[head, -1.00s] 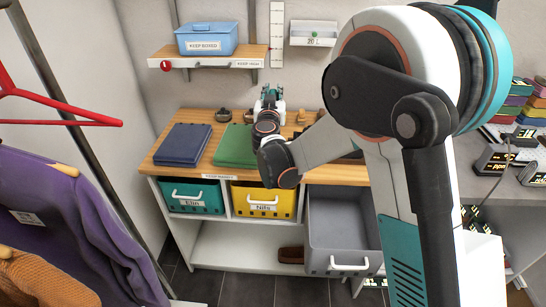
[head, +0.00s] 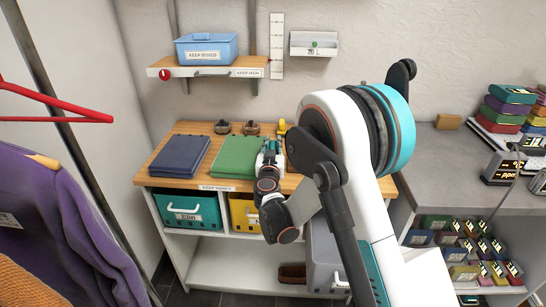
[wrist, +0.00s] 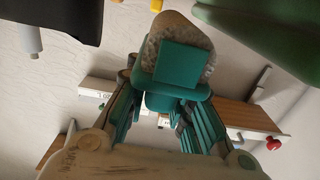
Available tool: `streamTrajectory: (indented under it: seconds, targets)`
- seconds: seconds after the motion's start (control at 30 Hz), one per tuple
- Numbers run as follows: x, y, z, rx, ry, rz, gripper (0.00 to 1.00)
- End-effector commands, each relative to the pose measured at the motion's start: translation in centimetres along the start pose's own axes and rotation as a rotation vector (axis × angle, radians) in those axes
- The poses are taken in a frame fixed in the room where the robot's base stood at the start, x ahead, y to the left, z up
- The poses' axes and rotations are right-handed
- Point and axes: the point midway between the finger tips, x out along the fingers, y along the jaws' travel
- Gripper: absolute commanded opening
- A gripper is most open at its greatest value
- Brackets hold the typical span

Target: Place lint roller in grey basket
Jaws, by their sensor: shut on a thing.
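My gripper (head: 270,147) is over the wooden top, at the right edge of the green folded cloth. In the wrist view its teal fingers (wrist: 178,75) are shut on a speckled grey piece with a beige end (wrist: 172,28), which looks like the lint roller. The fingers cover much of it, and in the head view I cannot make it out. The grey basket (head: 322,252) is at the right of the unit, below the wooden top. My arm hides much of it, including most of its opening.
A navy folded cloth (head: 180,155) and the green folded cloth (head: 236,157) lie on the wooden top (head: 190,128). Teal (head: 190,208) and yellow (head: 241,212) baskets sit below. A shelf with a blue box (head: 207,48) hangs above. A grey counter with stacked items is at right.

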Motion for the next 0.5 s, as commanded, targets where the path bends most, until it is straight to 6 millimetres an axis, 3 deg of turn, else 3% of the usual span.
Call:
streamTrajectory:
  seconds: [0.2,0.5]
  targets:
    - [0.0,0.0,3.2,0.0,0.0,0.0,0.0]
    - [0.0,0.0,3.4,0.0,0.0,0.0,0.0]
